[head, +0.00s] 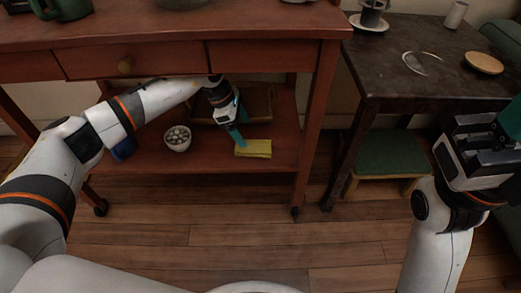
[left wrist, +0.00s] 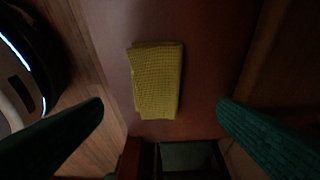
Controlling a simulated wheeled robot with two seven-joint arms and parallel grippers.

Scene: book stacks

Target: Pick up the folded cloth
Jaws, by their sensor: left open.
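The folded cloth (head: 253,149) is yellow and lies flat on the lower shelf of the red-brown wooden cart, near its front edge. My left gripper (head: 240,136) reaches under the drawer, just above and left of the cloth in the head view. In the left wrist view the cloth (left wrist: 156,80) shows a waffle weave and lies beyond the two spread green fingers, touching neither. The left gripper is open and empty. My right gripper (head: 490,140) is raised at the right side of the head view; its fingertips are partly cut off by the frame edge.
On the lower shelf (head: 225,166) are a white bowl of small pale items (head: 177,138), a dark blue object (head: 123,149) and a brown tray (head: 258,103). The drawer (head: 135,60) hangs above my arm. A dark table (head: 430,85) and green-seated stool (head: 385,160) stand right.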

